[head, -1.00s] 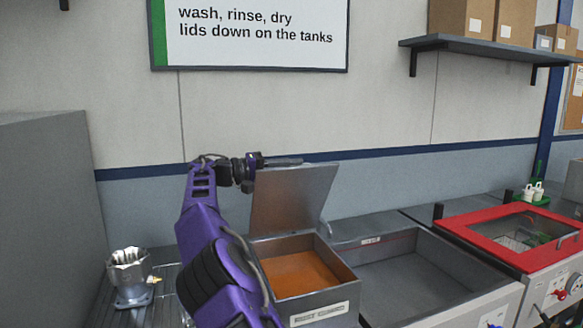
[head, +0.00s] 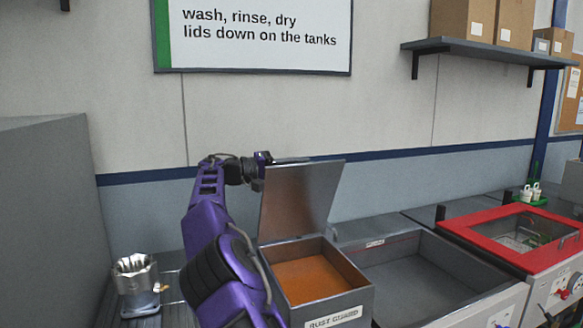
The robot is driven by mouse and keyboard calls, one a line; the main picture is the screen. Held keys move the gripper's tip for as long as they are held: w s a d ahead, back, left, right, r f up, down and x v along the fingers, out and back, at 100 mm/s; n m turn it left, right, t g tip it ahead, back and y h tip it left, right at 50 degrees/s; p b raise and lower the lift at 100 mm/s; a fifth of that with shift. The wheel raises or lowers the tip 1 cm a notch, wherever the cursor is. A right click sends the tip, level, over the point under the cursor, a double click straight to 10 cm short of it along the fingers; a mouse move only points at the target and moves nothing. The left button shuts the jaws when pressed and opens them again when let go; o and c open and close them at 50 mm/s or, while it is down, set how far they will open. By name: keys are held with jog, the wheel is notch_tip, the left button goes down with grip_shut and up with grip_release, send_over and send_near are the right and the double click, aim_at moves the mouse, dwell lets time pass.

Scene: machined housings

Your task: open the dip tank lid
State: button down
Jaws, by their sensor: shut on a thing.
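The dip tank (head: 316,296), a grey box labelled "RUST GUARD", stands open in front of me with orange-brown liquid inside. Its lid (head: 300,203) is a metal plate, raised steeply at the tank's back edge, leaning slightly backward. My gripper (head: 284,161) is at the lid's top left edge, shut on the lid; the fingers are small in the picture and the exact contact is hard to make out. My purple arm hides part of the tank's left side.
A wide, open grey basin (head: 420,275) adjoins the tank on the right. Beyond it is a red-framed machine with a window (head: 510,236). A machined metal housing (head: 135,278) stands on a ribbed surface at left. A wall sign (head: 255,30) hangs above.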

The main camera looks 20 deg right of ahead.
jog(key=shift+w+r, duration=0.1)
jog(key=shift+w, duration=0.15)
jog(key=c, duration=0.9)
grip_release()
jog(key=a, duration=1.2)
jog(key=shift+s, duration=0.1)
